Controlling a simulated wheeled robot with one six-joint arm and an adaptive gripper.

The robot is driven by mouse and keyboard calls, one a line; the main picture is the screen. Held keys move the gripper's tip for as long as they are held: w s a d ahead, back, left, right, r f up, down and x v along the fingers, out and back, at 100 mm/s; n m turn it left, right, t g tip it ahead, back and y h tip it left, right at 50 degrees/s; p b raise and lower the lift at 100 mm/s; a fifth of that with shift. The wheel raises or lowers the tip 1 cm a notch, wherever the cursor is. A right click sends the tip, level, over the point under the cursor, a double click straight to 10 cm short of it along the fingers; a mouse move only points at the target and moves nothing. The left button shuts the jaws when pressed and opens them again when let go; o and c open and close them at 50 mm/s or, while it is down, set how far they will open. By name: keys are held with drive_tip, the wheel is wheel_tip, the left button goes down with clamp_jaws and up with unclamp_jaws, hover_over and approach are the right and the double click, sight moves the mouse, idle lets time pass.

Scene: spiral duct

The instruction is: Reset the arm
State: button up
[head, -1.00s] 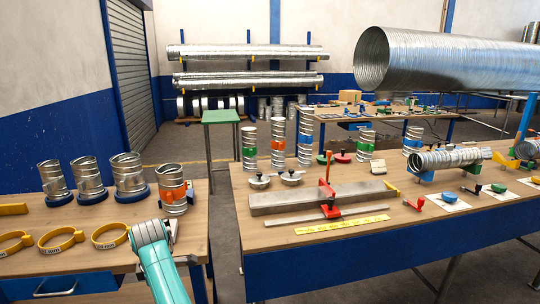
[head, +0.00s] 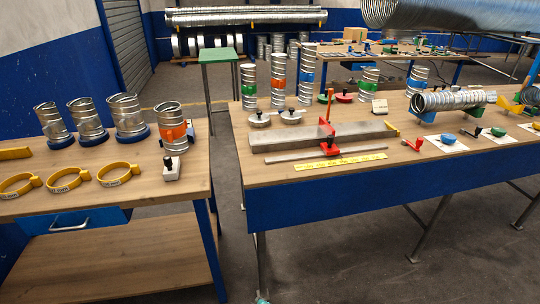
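My gripper is out of the head view. Only a small teal and grey piece of my arm (head: 262,297) shows at the bottom edge, in the gap between the two benches. Whether the gripper is open or holds anything is hidden.
The left bench (head: 95,205) carries short ducts, an orange-banded duct (head: 173,140), yellow clamp rings (head: 118,174) and a small white block with a black knob (head: 172,169). The right bench (head: 265,172) carries banded ducts, a long metal bar (head: 320,138) and a ribbed duct (head: 450,101). A green-topped stool (head: 219,56) stands behind the gap.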

drive_tip(key=s+d+r+m+t, duration=0.1)
drive_tip(key=s+d+m+t, duration=0.15)
drive_tip(key=s+d, duration=0.75)
drive_tip(key=s+d+r+m+t, duration=0.15)
drive_tip(key=s+d+m, duration=0.35)
drive_tip(key=s, duration=0.9)
drive_tip(key=s+d+r+m+t+h, duration=0.1)
drive_tip(key=s+d+r+m+t, duration=0.1)
drive_tip(key=s+r, duration=0.7)
drive_tip(key=s+d+r+m+t+h, duration=0.1)
drive_tip(key=s+d+r+m, duration=0.3)
drive_tip(key=s+r, duration=0.6)
wheel_tip(320, 180, up, 6)
drive_tip(key=shift+d+f+t+h, duration=0.1)
drive_tip(key=shift+d+t+h, duration=0.2)
drive_tip(key=shift+d+t, duration=0.45)
